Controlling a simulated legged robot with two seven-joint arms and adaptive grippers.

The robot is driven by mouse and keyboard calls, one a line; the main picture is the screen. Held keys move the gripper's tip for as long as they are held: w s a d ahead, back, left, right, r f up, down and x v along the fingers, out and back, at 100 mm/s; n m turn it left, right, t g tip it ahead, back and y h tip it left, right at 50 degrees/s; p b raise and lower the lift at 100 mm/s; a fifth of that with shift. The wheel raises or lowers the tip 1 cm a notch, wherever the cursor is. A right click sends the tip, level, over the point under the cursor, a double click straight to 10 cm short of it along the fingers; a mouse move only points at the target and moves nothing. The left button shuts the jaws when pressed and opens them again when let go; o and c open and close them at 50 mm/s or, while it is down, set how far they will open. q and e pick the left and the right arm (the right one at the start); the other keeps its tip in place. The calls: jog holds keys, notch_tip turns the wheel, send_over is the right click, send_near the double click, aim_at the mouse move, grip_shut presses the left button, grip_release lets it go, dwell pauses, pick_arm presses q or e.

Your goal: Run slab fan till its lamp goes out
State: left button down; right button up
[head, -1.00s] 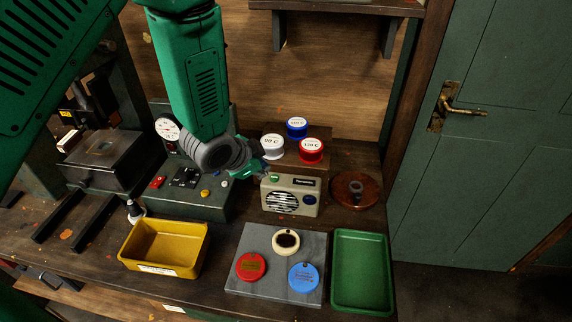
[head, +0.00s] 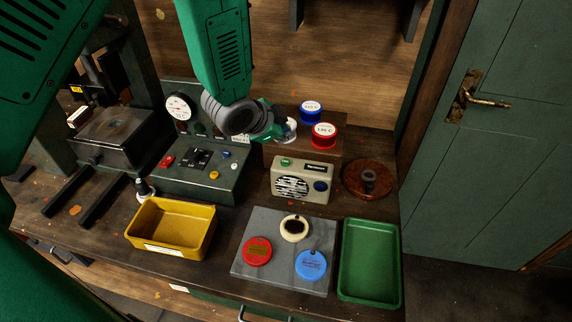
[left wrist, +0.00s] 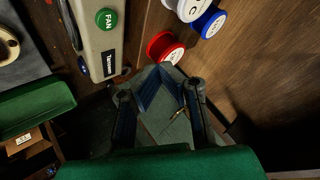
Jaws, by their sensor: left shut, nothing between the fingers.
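The beige fan box (head: 302,180) with a round slatted grille stands behind the grey slab (head: 240,262). Its green button (head: 285,162) reads FAN in the left wrist view (left wrist: 106,18). A dark label plate (head: 320,169) and a blue round part (head: 321,186) are on its front. I cannot tell which part is the lamp or whether it is lit. Red (head: 257,251), cream (head: 294,228) and blue (head: 311,265) discs lie on the slab. My left gripper (head: 286,132) is shut and empty, above and behind the fan box, in front of a white tub; it also shows in the left wrist view (left wrist: 160,80).
Blue (head: 311,112) and red (head: 324,135) lidded tubs stand on a wooden block behind the fan. A green tray (head: 369,262) is right of the slab, a yellow bin (head: 170,227) left. A control panel (head: 200,170) and a brown round stand (head: 368,180) flank the fan.

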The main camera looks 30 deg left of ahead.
aim_at(285, 161)
pick_arm(q)
notch_tip(285, 161, down, 6)
jog(key=b, duration=0.3)
jog(key=shift+r+b, duration=0.25)
jog(key=shift+b, duration=0.1)
jog(key=shift+d+f+b, duration=0.2)
jog(key=shift+f+b, duration=0.2)
jog(key=shift+f, duration=0.15)
jog(key=shift+a, duration=0.2)
jog(key=shift+d+f, duration=0.1)
jog(key=shift+f, duration=0.05)
jog(key=shift+f, duration=0.2)
jog(key=shift+s+f+b, duration=0.1)
jog(key=shift+f+b, duration=0.35)
dwell(0.8)
jog(key=shift+r, duration=0.1)
jog(key=shift+r+p, duration=0.75)
